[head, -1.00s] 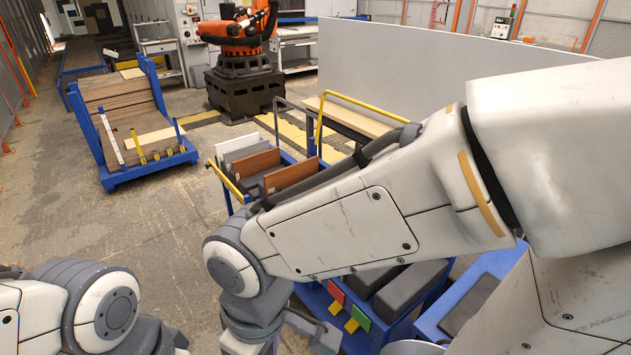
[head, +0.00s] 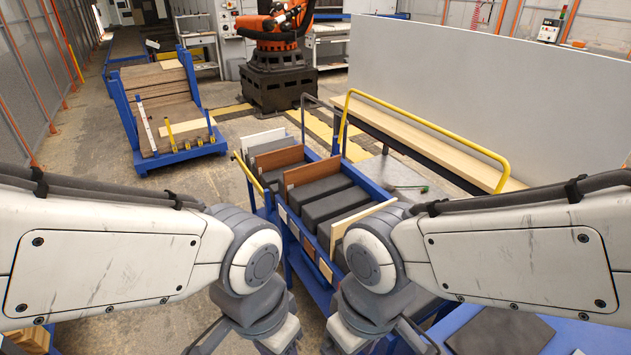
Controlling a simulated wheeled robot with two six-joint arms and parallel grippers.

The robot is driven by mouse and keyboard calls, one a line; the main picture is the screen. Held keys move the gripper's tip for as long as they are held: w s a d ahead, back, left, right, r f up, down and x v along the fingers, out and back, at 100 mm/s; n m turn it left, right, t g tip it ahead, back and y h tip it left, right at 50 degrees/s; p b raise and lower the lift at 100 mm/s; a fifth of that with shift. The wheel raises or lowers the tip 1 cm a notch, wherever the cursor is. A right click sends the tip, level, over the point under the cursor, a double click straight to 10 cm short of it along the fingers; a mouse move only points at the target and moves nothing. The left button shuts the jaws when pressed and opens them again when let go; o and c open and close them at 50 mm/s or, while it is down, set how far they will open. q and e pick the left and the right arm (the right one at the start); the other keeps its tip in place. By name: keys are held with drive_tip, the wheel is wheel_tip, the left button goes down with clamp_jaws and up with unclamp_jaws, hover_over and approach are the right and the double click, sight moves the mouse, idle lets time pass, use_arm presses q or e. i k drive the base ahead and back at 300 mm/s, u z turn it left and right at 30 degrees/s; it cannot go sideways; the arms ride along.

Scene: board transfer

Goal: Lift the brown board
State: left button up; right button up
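Two reddish-brown boards stand on edge in the blue cart in the head view. One brown board (head: 279,158) is farther back, and the other brown board (head: 312,171) is nearer. I cannot tell which one the task means. My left gripper (head: 278,340) and my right gripper (head: 375,338) are side by side at the bottom edge, both nearer to me than the boards and apart from them. Their fingers are cut off or hidden by the wrists, so I cannot see whether they are open.
The blue cart (head: 375,191) also holds dark grey blocks (head: 322,195), a white board (head: 268,146) at the back and a cream board (head: 358,224). A blue rack (head: 180,158) stands at back left, with clear floor between.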

sight(301, 175)
drive_tip(key=u, duration=0.35)
drive_tip(key=i, duration=0.45)
drive_tip(key=u, duration=0.95)
drive_tip(key=i, duration=1.85)
drive_tip(key=z, duration=1.05)
drive_tip(key=i, duration=0.7)
drive_tip(key=z, duration=0.65)
